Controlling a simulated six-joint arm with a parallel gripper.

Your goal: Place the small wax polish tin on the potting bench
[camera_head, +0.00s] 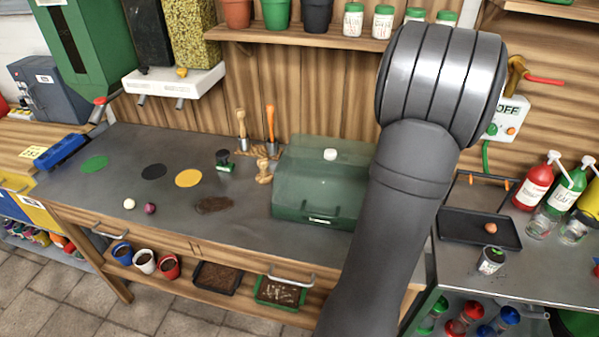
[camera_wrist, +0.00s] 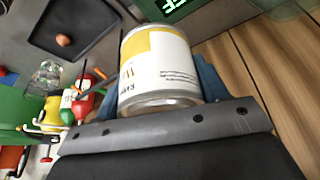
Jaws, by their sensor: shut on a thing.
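The wax polish tin (camera_wrist: 160,68) has a white and yellow label and fills the middle of the wrist view. My gripper (camera_wrist: 163,85) is shut on it, with a blue finger on each side. In the head view my arm hides both the gripper and the tin. The potting bench (camera_head: 95,205), a wooden bench with a dark grey top, spans the left and middle of the head view.
A green lidded box (camera_head: 320,185) stands on the bench, left of my arm. Coloured discs, two small balls and a dark soil patch (camera_head: 214,205) lie farther left, with bare top between. A black tray (camera_head: 480,230) and bottles (camera_head: 533,185) are at right.

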